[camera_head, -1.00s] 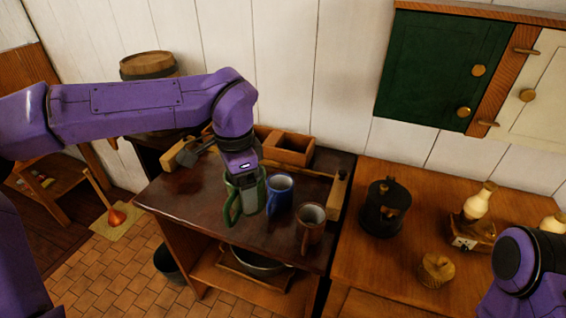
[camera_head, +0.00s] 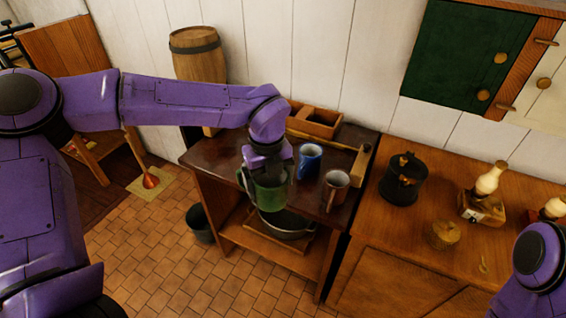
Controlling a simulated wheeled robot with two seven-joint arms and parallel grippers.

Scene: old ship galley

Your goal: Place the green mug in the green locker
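The green mug (camera_head: 271,196) is at the front edge of the dark table, under my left gripper (camera_head: 268,172). The gripper comes down on the mug from above and appears shut on it; the fingers are mostly hidden. The mug looks upright, its handle to the left, and it overlaps the table's front edge in the picture. The green locker (camera_head: 455,50) hangs on the wall at the upper right, its green door shut, with round brass knobs at its right side. Of my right arm only a purple link shows at the lower right; its gripper is out of view.
A blue mug (camera_head: 309,159) and a brown mug (camera_head: 335,190) stand right of the green mug on the dark table (camera_head: 215,157). A wooden counter (camera_head: 390,232) below the locker holds a black lantern (camera_head: 402,180), a twine ball (camera_head: 443,235) and a lamp (camera_head: 488,187).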

